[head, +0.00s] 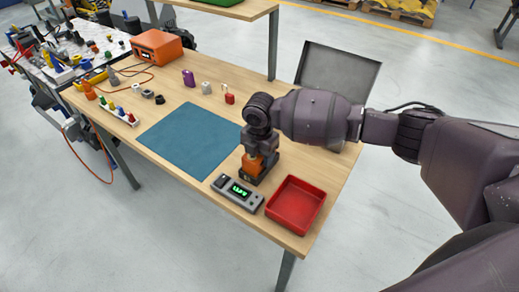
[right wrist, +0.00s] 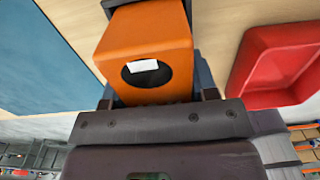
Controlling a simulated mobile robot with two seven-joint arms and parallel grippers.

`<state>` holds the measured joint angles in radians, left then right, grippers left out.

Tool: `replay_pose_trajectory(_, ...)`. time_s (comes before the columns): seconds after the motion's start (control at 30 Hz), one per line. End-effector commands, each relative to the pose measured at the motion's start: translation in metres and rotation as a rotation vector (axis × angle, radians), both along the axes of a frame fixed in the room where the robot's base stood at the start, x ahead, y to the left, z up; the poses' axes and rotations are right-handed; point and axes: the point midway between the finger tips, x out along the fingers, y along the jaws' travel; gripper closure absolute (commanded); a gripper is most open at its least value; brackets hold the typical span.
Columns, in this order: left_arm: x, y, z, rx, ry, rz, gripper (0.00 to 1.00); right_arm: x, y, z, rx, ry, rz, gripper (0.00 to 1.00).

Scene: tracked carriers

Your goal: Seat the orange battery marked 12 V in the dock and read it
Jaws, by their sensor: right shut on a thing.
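The orange battery (head: 252,163) is upright between the fingers of my right gripper (head: 256,152), which is shut on it. Its lower end is at a dark dock (head: 262,178) near the front of the table; I cannot tell whether it is fully down in it. In the right wrist view the battery (right wrist: 160,40) fills the space ahead of the gripper, showing a dark oval with a white patch; no 12 V mark is readable. A grey reader (head: 238,191) with lit green characters lies beside the dock; the characters are too small to read surely. My left gripper is out of view.
A red tray (head: 296,203) stands close right of the dock. A blue mat (head: 190,139) lies bare to the left. Small purple, grey and red items (head: 207,87) stand behind, and an orange case (head: 158,46) is at the far left. A dark panel (head: 338,75) stands at the back right.

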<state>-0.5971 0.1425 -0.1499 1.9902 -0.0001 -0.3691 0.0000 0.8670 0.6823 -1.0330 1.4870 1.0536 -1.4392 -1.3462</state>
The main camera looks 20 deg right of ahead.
Motion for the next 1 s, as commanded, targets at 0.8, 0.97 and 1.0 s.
replay_pose_trajectory(0.8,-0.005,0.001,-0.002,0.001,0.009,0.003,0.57,0.001,0.0,0.0,0.0,-0.001,0.001,0.21)
replay_pose_trajectory(0.97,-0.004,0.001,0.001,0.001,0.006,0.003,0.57,0.001,0.0,0.013,-0.001,-0.004,0.001,0.21)
replay_pose_trajectory(1.0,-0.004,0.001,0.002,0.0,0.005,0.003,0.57,0.001,0.0,0.019,-0.001,-0.006,0.001,0.21)
